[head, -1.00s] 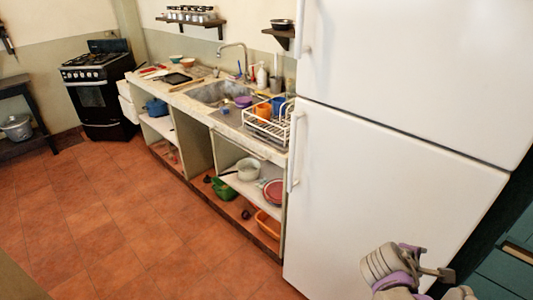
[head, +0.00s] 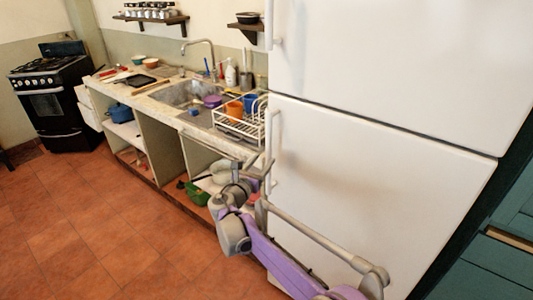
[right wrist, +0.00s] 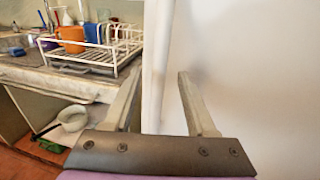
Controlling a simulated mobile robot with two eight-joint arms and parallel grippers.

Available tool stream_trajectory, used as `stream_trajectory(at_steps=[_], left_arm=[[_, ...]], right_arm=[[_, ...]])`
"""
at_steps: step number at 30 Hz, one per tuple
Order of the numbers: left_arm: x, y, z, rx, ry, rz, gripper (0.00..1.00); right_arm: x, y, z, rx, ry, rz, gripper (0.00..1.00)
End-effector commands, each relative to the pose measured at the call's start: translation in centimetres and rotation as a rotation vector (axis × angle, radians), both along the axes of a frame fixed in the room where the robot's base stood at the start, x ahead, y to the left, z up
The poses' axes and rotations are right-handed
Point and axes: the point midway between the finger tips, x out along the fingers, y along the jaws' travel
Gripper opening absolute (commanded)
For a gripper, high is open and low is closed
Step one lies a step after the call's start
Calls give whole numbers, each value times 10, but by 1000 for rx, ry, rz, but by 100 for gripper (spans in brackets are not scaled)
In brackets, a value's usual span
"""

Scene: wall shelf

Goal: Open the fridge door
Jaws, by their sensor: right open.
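The white fridge stands on the right in the head view, with a closed upper door (head: 400,65) and a closed lower door (head: 370,175). The lower door's vertical handle (head: 271,135) is on its left edge; the upper door has its own handle (head: 277,25). My right gripper (head: 259,164) is open at the lower handle. In the right wrist view, the lower handle (right wrist: 156,60) stands between the two open fingers (right wrist: 160,74), nearer the left one. I cannot tell whether either finger touches it. My left gripper is not in view.
The counter with sink (head: 190,93) and a white dish rack (head: 238,122) is left of the fridge. A grey-white pot shows on the shelf below (right wrist: 73,118). A black stove (head: 55,100) stands far left. The tiled floor (head: 90,225) is clear.

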Motion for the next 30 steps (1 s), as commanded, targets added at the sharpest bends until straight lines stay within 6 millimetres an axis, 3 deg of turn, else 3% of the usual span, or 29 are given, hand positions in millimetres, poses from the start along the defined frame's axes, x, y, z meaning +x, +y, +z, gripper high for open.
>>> stream_trajectory(at_steps=[3, 9, 20, 30], left_arm=[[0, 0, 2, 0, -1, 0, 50], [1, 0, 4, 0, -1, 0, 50], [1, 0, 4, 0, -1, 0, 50], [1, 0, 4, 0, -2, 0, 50]], right_arm=[[21, -10, 0, 0, 0, -3, 57], [42, -20, 0, 0, 0, -1, 57], [47, -22, 0, 1, 0, 0, 57], [47, -22, 0, 1, 0, 0, 0]])
